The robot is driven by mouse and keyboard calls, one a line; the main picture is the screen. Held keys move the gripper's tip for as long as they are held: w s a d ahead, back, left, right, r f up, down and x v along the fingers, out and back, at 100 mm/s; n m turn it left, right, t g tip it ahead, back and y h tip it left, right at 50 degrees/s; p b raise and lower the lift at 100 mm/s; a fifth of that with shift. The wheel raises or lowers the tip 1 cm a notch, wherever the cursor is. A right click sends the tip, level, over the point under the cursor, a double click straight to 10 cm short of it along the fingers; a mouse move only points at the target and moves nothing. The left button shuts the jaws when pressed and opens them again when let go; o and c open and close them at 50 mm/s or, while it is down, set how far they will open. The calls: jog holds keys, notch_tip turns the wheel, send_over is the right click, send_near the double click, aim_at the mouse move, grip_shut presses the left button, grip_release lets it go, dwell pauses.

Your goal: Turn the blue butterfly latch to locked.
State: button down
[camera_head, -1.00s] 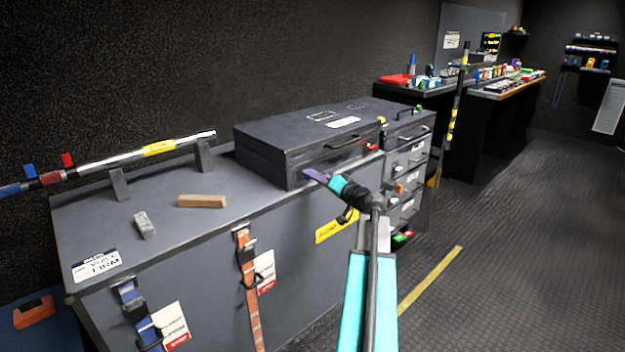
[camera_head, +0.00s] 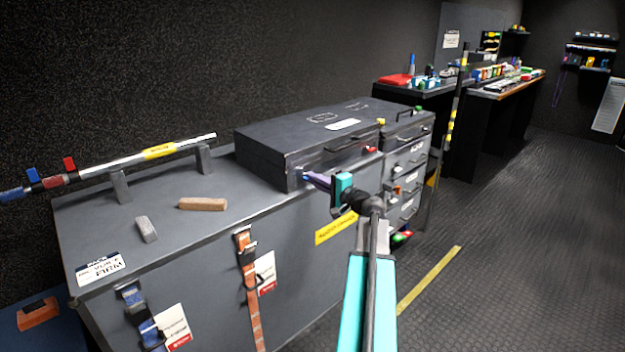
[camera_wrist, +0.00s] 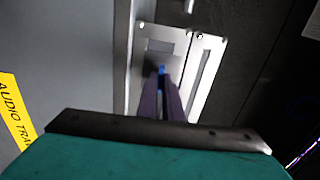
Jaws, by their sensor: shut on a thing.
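The blue butterfly latch (camera_wrist: 162,69) shows as a small blue piece between my fingertips in the wrist view, in front of a silver plate with a dark slot. My gripper (camera_wrist: 163,80) has purple fingers shut on it. Most of the latch is hidden by the fingers, so I cannot tell its angle. In the head view my gripper (camera_head: 312,179) reaches the near front corner of the dark flat case (camera_head: 290,140); the latch is hidden there.
The case lies on a grey cabinet (camera_head: 90,220) with a wooden block (camera_head: 203,204), a grey block (camera_head: 146,229) and a silver pole (camera_head: 150,152). A red piece (camera_head: 370,150) is on the case front. Drawers (camera_head: 405,180) stand behind; the floor at right is clear.

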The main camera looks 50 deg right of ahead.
jog(key=shift+w+r, duration=0.3)
jog(key=shift+r, duration=0.1)
jog(key=c, duration=1.9)
grip_release()
jog(key=shift+f, duration=0.1)
jog(key=shift+f, duration=0.25)
jog(key=s, duration=0.9)
jog(key=s+a, duration=0.1)
jog(key=s, duration=0.3)
jog(key=shift+s+f, duration=0.1)
jog(key=shift+s, duration=0.3)
